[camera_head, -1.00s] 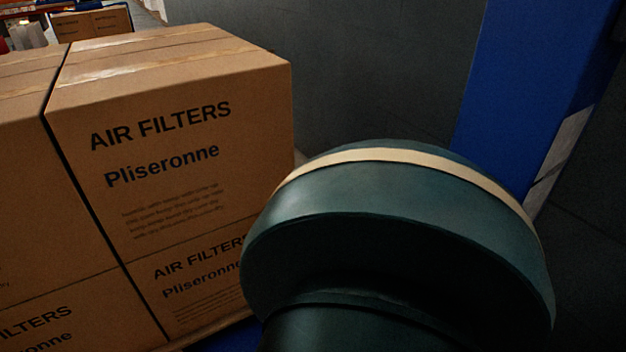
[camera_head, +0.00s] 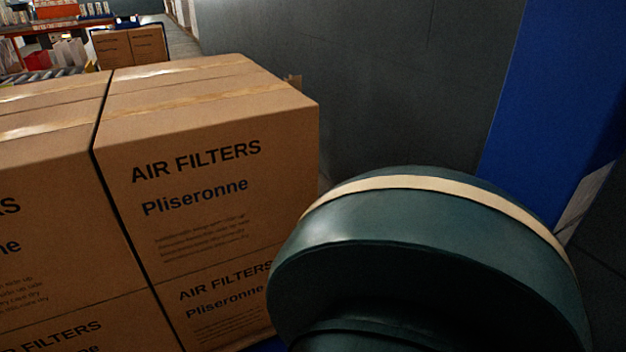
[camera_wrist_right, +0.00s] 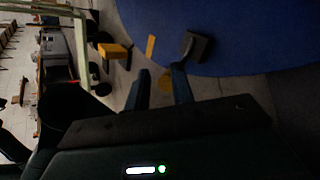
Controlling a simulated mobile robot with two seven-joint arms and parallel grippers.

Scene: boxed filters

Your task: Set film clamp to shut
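I cannot make out the film clamp with certainty. In the right wrist view, a small dark grey block (camera_wrist_right: 198,47) sits at the edge of a large blue surface (camera_wrist_right: 245,35); I cannot tell if it is the clamp. My right gripper (camera_wrist_right: 161,76) shows in that view with its two dark fingers apart and nothing seen between them. The grey block is just beyond the fingertips in the picture, on the right finger's side; the depth between them is unclear. My left gripper is in neither view.
Stacked air filter boxes (camera_head: 215,185) fill the left of the head view. A blue column (camera_head: 555,95) stands at the right by a dark wall (camera_head: 400,80). My dark arm link covers the lower right. Farther boxes (camera_head: 130,45) and shelving stand at the back left.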

